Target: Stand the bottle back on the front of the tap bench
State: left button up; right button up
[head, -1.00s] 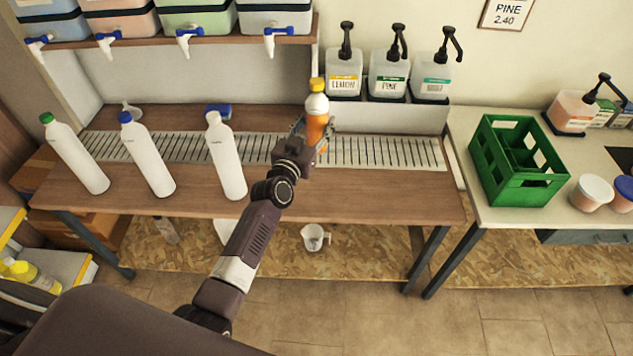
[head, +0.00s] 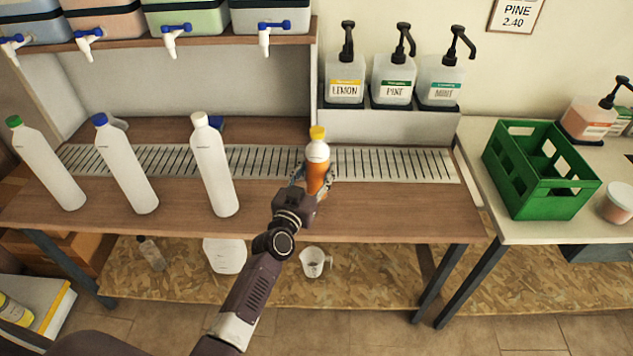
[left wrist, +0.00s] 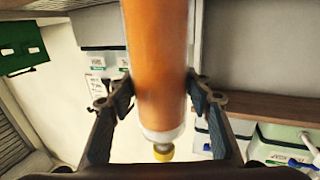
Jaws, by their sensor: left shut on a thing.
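The bottle (head: 318,165) holds orange liquid and has a white shoulder and a yellow cap. My left gripper (head: 314,186) is shut on its body, with a finger on each side. In the head view the bottle is about upright over the tap bench (head: 400,212), in front of or over the slatted drain strip; I cannot tell whether its base touches. In the left wrist view the bottle (left wrist: 158,65) fills the middle between the fingers, its yellow cap at the lower end of the picture. My right gripper is not in view.
Three white bottles with green, blue and white caps (head: 215,168) stand on the bench to the left. Pump jugs (head: 392,80) stand behind on a ledge. Drums with taps (head: 185,22) sit above. A green crate (head: 540,170) is on the right table. Bench front right of the bottle is clear.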

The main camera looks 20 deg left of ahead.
aim_at(317, 179)
pick_arm(q)
notch_tip(317, 179, down, 4)
jog(key=b, duration=0.2)
jog(key=shift+r+b, duration=0.15)
jog(key=shift+b, duration=0.25)
jog(key=shift+w, duration=0.15)
jog(key=o, duration=1.5)
jog(key=shift+f, duration=0.2)
jog(key=shift+o, duration=0.2)
jog(key=shift+r, duration=0.15)
